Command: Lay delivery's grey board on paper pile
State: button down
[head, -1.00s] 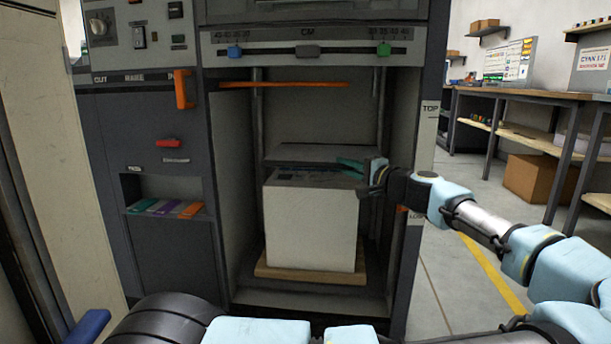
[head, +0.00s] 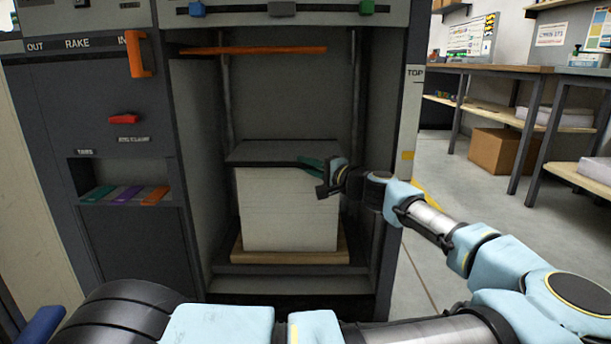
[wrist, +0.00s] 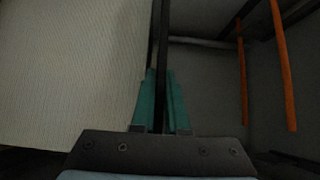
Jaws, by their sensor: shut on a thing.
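The grey board (head: 275,152) is level over the top of the white paper pile (head: 287,212), inside the delivery bay. It lies on the pile or very close above it; no clear gap shows in the head view. My gripper (head: 313,166) has green fingers and is shut on the board's front right edge. In the wrist view, the board (wrist: 162,50) is a thin dark strip seen edge-on between the fingers (wrist: 163,100). The pile's pale side (wrist: 70,65) is to its left there. The pile's top is hidden by the board.
The pile stands on a wooden pallet (head: 290,252). An orange bar (head: 255,50) crosses the bay above the board, with free room between. The bay's right post (head: 405,150) stands close beside my arm. A panel with an orange handle (head: 138,40) is at left.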

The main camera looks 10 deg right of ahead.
jog(key=shift+f, duration=0.8)
jog(key=c, duration=0.9)
grip_release()
